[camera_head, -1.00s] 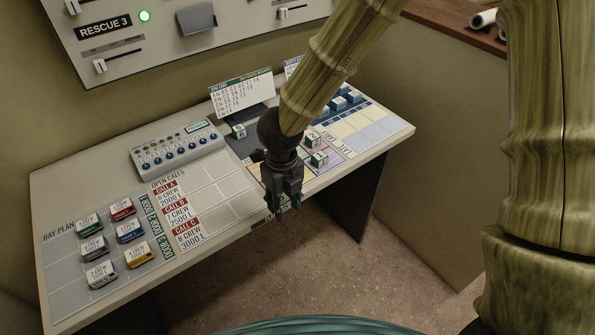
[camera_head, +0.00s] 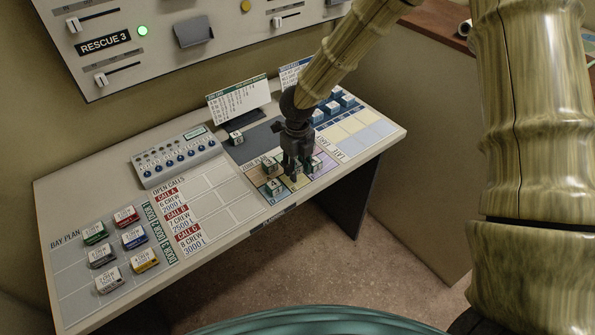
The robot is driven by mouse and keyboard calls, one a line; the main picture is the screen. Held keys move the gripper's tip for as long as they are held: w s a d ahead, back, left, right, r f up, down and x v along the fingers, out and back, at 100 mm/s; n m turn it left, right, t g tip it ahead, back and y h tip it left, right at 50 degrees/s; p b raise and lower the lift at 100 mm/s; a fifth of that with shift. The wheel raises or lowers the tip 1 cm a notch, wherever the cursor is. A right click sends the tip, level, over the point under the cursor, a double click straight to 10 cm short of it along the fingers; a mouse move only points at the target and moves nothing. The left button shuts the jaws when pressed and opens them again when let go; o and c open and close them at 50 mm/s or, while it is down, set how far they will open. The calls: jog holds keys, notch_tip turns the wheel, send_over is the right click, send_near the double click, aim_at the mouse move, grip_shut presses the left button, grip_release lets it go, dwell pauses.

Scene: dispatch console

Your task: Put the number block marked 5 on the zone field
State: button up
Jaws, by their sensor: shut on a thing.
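My gripper (camera_head: 297,176) is over the coloured zone field (camera_head: 328,170) on the desk, fingers pointing down. It is shut on a number block, which the fingers mostly hide; its number cannot be read. Pale number blocks with dark green sides stand close around the gripper: one at the left (camera_head: 269,164), one at the front left (camera_head: 275,187) and one at the right (camera_head: 316,163). Another number block (camera_head: 236,138) stands apart on the dark strip further left. Their digits are too small to read surely, so I cannot tell which is marked 5.
Several blue-sided blocks (camera_head: 333,107) stand behind the gripper, by yellow and blue fields (camera_head: 368,132). Upright cards (camera_head: 238,101) and a button box (camera_head: 176,155) line the back. Crew blocks (camera_head: 134,237) lie on the bay plan at left. The open-calls grid (camera_head: 215,195) is mostly clear.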

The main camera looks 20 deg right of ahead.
aim_at(298, 174)
jog(key=shift+d+f+p, duration=0.1)
jog(key=shift+f+p, duration=0.65)
jog(key=shift+f, duration=1)
jog(key=shift+f, duration=0.15)
jog(key=o, duration=0.9)
jog(key=shift+w, duration=0.1)
notch_tip(298, 174, up, 12)
jog(key=b, duration=0.3)
jog(key=shift+r, duration=0.2)
